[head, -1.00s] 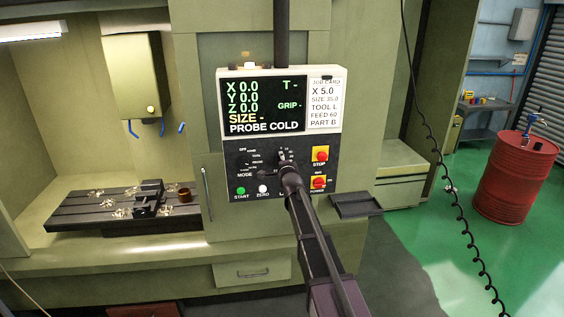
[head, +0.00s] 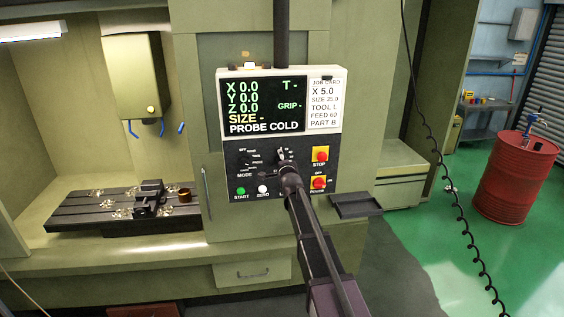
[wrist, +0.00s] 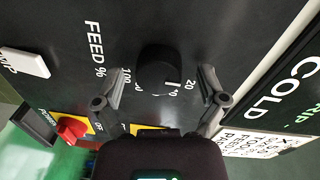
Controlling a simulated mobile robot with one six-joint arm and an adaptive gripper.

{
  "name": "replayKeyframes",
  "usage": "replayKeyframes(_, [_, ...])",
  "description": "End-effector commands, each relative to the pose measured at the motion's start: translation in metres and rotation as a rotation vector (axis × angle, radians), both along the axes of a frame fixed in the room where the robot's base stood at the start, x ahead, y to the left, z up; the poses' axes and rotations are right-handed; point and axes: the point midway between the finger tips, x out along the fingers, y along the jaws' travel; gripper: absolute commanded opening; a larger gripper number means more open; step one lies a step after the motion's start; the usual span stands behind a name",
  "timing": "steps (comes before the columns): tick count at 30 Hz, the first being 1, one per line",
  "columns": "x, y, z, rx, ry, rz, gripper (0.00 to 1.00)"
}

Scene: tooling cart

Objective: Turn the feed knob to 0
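The feed knob (wrist: 155,66) is a round black knob on the dark control panel, in the upper middle of the wrist view. A short white mark shows on its lower right edge, with small scale numbers close by. "100" is to its left and "20" to its right; I cannot read the exact setting. My gripper (wrist: 161,74) is open, with one finger on each side of the knob and a visible gap to both. In the head view my gripper (head: 286,167) is at the panel and mostly hides the knob.
The panel carries a green START button (head: 241,191), a white ZERO button (head: 263,189), a red STOP button (head: 320,155) and a red power switch (head: 318,183). The screen (head: 262,104) is above. A small shelf (head: 356,206) juts out at lower right.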

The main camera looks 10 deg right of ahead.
Motion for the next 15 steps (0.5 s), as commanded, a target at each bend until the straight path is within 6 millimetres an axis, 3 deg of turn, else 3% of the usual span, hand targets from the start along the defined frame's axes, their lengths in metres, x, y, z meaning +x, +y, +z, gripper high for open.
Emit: replayKeyframes(15, [-0.0011,0.0001,-0.0009,0.029,0.002,0.000,0.92])
